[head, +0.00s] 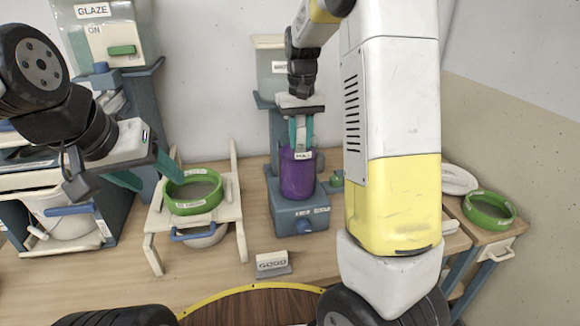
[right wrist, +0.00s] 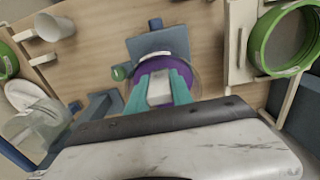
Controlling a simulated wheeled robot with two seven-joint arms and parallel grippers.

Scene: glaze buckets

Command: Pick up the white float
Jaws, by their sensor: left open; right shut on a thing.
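The white float (right wrist: 160,88) shows in the right wrist view as a pale block between the teal fingers of my right gripper (right wrist: 160,82). My right gripper (head: 301,132) is shut on it, pointing down at the purple bucket (head: 297,176). The bucket's purple rim (right wrist: 150,66) surrounds the fingertips in the right wrist view. How far the float sits inside the bucket is hidden. My left gripper (head: 147,172) is open and empty, left of the green-rimmed sieve (head: 194,190).
The purple bucket stands on a blue stand (head: 300,216) on the wooden table (head: 120,275). The sieve rests on a cream rack with a bowl (head: 203,238) beneath. A small sign (head: 272,264) stands in front. Another green ring (head: 489,210) is at the right.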

